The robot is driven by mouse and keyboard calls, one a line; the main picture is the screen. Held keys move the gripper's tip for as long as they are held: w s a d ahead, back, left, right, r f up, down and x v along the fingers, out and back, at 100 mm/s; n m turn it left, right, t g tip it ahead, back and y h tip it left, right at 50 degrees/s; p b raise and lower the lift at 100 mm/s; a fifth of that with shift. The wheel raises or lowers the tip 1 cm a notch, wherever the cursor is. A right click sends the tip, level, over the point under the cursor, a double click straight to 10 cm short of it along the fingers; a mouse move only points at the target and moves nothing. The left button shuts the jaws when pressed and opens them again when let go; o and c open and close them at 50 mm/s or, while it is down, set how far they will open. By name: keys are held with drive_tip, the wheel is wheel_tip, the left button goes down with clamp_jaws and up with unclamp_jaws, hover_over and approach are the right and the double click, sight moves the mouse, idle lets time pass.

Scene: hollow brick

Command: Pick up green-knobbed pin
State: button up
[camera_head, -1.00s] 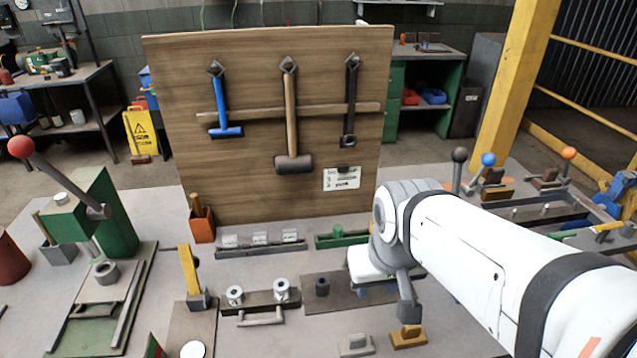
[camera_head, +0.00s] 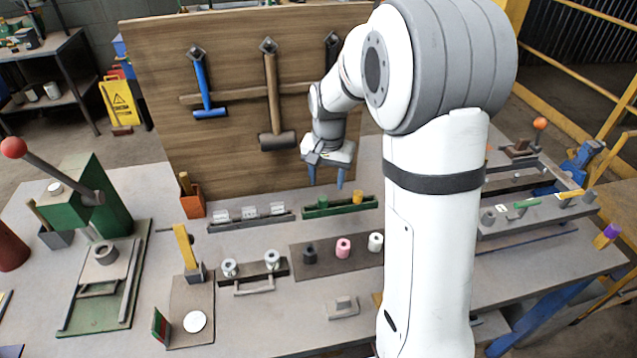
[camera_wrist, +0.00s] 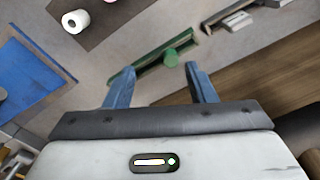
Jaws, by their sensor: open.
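The green-knobbed pin (camera_head: 322,201) is in a long green tray (camera_head: 335,210) on the bench in front of the wooden board. Only its green knob shows. In the wrist view the green knob (camera_wrist: 171,57) lies between the open fingers, nearer the right one, at the green tray (camera_wrist: 150,63). My gripper (camera_head: 326,181) hangs fingers down above the tray, apart from the knob. It is open and empty; both blue fingers show in the wrist view (camera_wrist: 160,69).
A grey tray (camera_head: 250,225) with white blocks is to the left. The tool board (camera_head: 230,150) rises close behind. Dark, pink (camera_head: 343,247) and white cylinders stand on a plate in front.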

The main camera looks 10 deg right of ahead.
sight(323, 198)
drive_tip(key=shift+m, duration=0.6)
drive_tip(key=w+f, duration=0.1)
drive_tip(key=w, duration=0.1)
drive_tip(key=w+f, duration=0.2)
drive_tip(key=shift+p, duration=0.4)
drive_tip(key=shift+w+f, duration=0.1)
drive_tip(key=shift+f, duration=0.15)
wheel_tip(323, 198, down, 8)
drive_tip(key=shift+w+r+p, duration=0.15)
drive_tip(key=shift+r+p, duration=0.05)
drive_tip(key=shift+p, duration=0.95)
drive_tip(key=shift+d, duration=0.1)
drive_tip(key=c, duration=1.1)
